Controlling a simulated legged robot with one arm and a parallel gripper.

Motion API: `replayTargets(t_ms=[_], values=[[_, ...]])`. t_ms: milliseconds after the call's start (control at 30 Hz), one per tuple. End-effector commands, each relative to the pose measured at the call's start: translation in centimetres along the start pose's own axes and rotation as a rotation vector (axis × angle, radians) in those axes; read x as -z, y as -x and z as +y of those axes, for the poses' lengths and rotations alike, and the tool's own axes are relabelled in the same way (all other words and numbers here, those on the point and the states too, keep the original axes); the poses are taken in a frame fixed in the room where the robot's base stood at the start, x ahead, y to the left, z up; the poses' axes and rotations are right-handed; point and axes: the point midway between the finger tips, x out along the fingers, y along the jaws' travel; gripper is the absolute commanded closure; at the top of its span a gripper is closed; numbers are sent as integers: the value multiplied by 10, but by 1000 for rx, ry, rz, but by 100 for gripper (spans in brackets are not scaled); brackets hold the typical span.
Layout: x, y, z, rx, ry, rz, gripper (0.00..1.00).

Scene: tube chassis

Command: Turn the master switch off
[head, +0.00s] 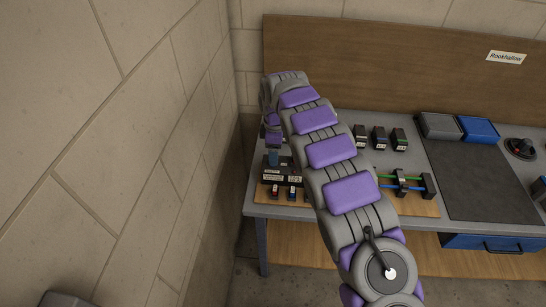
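My arm crosses the view from the lower right to the back left of the bench. Its end bends down there, and my gripper (273,146) is over the bench's left end; its fingers are too small and covered to read. Right below it stands a dark block with pale labels (283,171), with a blue-grey part on top, close to or touching my gripper.
Several small dark blocks (379,137) stand behind a frame with green and blue rods (405,184). A dark mat (478,185), a grey tray (440,125) and a blue tray (479,129) lie to the right. A brick wall (120,150) is close on the left.

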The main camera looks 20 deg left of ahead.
Motion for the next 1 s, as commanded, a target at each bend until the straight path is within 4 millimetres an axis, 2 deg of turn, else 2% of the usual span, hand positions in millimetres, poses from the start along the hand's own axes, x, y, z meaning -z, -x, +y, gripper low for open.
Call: replayTargets(t_ms=[33, 200, 600, 1000], values=[[1, -10, 0, 2, 1, -1, 28], [6, -27, 1, 2, 2, -5, 28], [3, -30, 1, -1, 1, -2, 29], [6, -32, 1, 1, 2, -4, 67]])
